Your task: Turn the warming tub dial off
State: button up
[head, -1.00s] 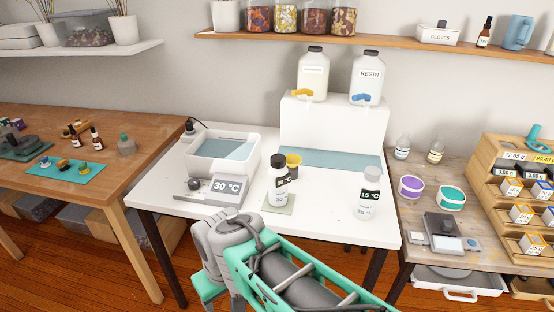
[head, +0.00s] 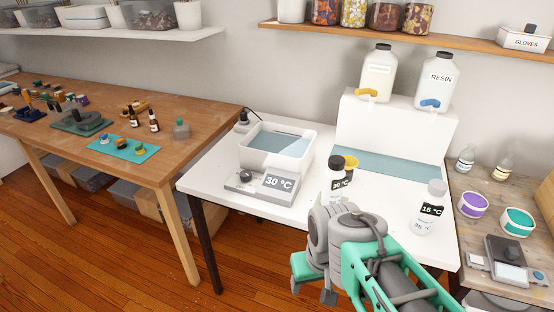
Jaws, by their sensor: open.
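The warming tub (head: 308,160) is a white, open-topped tub of water on the white table. Its grey control panel at the front carries a dark round dial (head: 246,175) and a display (head: 279,183) reading 30 °C. The dial is small, and its exact setting cannot be read. My gripper (head: 312,290) is low in the head view, in front of the white table's front edge and to the right of and nearer than the dial. It is open, holds nothing visible and is apart from the tub.
A dark-capped bottle (head: 335,182) stands right of the tub, partly hidden by my arm, with a yellow cup (head: 350,163) behind it. A wooden table (head: 205,130) is at left. The white table's front left corner is clear.

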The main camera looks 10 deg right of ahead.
aim_at(245, 175)
jog(key=k, duration=0.45)
jog(key=u, duration=0.35)
jog(key=i, duration=1.55)
jog(key=z, duration=0.2)
